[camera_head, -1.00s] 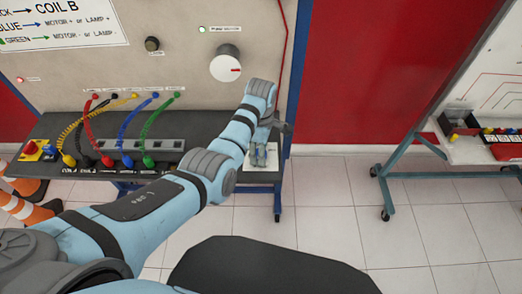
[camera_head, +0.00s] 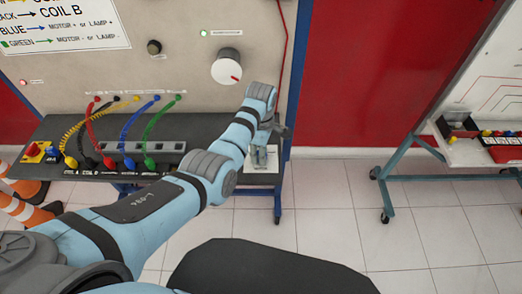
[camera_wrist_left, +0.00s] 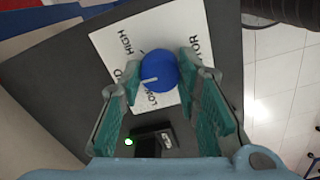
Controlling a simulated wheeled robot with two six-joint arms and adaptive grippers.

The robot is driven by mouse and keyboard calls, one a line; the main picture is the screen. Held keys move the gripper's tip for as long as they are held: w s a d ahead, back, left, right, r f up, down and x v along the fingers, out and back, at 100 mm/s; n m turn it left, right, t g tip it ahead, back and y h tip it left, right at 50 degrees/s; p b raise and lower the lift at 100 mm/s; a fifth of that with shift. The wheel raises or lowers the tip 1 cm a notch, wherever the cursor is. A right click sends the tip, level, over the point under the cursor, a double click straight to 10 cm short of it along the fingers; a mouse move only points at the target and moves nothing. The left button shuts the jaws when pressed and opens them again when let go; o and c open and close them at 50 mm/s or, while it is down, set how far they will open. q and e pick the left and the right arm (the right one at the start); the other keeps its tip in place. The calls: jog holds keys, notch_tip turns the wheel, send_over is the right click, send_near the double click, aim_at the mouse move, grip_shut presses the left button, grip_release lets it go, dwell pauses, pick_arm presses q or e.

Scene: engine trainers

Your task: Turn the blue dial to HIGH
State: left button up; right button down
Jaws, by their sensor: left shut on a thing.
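The blue dial (camera_wrist_left: 159,71) sits on a white label plate (camera_wrist_left: 107,38) in the left wrist view. Its white pointer line points left and slightly down, toward a partly hidden label ending in D. The word HIGH shows at the plate's upper left, above the pointer's direction. My left gripper (camera_wrist_left: 160,70) has a finger on each side of the dial and is shut on it. In the head view my left gripper (camera_head: 264,157) is over the right end of the dark bench and hides the dial. My right gripper is not in view.
A white knob (camera_head: 226,71) with a red mark is on the upright panel (camera_head: 180,60), below a green lamp (camera_head: 203,33). Coloured cables plug into the bench (camera_head: 205,125) on the left. Another bench (camera_head: 480,152) stands right; floor between is clear.

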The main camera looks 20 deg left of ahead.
pick_arm(q)
jog(key=m+p, duration=0.1)
jog(key=m, duration=0.1)
jog(key=shift+s+m+p, duration=0.15)
jog(key=shift+m+p, duration=0.2)
jog(key=shift+m, duration=0.05)
jog(key=m+p, duration=0.1)
jog(key=m, duration=0.1)
jog(key=shift+m, duration=0.3)
jog(key=m, duration=0.2)
jog(key=shift+f+m, duration=0.15)
jog(key=shift+m, duration=1.85)
jog(key=o, duration=1.1)
jog(key=shift+o, duration=0.4)
